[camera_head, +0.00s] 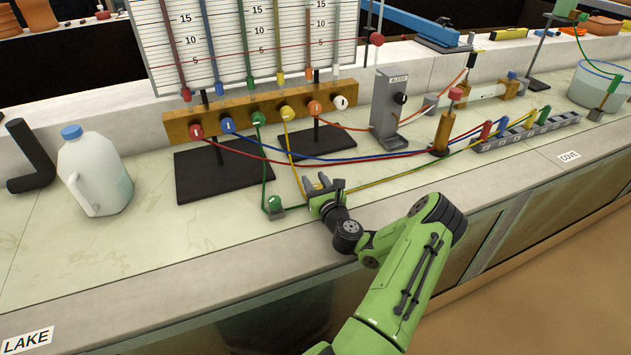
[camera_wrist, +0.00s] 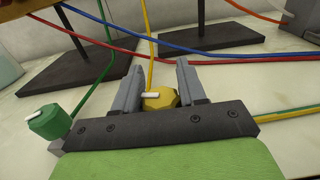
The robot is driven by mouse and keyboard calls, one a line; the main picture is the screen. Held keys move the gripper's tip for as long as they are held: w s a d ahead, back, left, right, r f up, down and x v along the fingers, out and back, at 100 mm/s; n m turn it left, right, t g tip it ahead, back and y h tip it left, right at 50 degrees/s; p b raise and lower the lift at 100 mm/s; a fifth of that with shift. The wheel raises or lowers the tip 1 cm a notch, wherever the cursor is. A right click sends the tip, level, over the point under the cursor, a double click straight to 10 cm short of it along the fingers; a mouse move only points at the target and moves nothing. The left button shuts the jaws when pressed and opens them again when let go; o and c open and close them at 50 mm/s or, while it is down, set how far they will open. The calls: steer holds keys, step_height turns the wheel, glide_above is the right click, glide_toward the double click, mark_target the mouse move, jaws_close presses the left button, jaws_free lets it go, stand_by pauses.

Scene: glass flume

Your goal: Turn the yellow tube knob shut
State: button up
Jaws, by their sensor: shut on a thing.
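The yellow tube knob (camera_wrist: 160,99) sits low on the bench between my gripper's two fingers in the wrist view. It has a white marker bar that lies about level across the picture there. The yellow tube (camera_wrist: 150,45) runs up from behind it. My gripper (camera_head: 320,181) is shut on the knob, and in the head view it hides the knob. In the wrist view, my gripper (camera_wrist: 158,85) has one grey finger on each side of the knob. The green tube knob (camera_wrist: 45,122) stands to the left of the gripper.
A brass manifold (camera_head: 262,115) with several coloured knobs stands behind, on black base plates (camera_head: 225,170). Red and blue tubes cross the bench behind the gripper. A white jug (camera_head: 95,175) stands at the left. The bench front is clear.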

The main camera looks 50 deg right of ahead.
steer(key=shift+r+n+t+y+p, duration=0.1)
steer(key=shift+n+t+y+p, duration=0.5)
steer(key=shift+n+y+p, duration=0.45)
steer(key=n+y, duration=0.1)
steer(key=y, duration=0.1)
steer(key=shift+a+t+y, duration=0.15)
steer(key=shift+t+y, duration=0.2)
steer(key=shift+t, duration=0.05)
steer(key=n+y, duration=0.1)
steer(key=n+y+b, duration=0.1)
steer(key=y, duration=0.1)
steer(key=n+y+b, duration=0.1)
steer(key=shift+w+a+f+t+y, duration=0.1)
steer(key=shift+a+f+t+y, duration=0.2)
steer(key=shift+y, duration=0.1)
steer(key=shift+a+r+n+y+b, duration=0.1)
steer(key=shift+n+y+b, duration=0.25)
steer(key=shift+n+y, duration=0.3)
steer(key=shift+a+r+n+y+b, duration=0.1)
steer(key=shift+n+y+b, duration=0.25)
steer(key=shift+y, duration=0.4)
steer(key=o, duration=1)
steer(key=shift+c, duration=0.2)
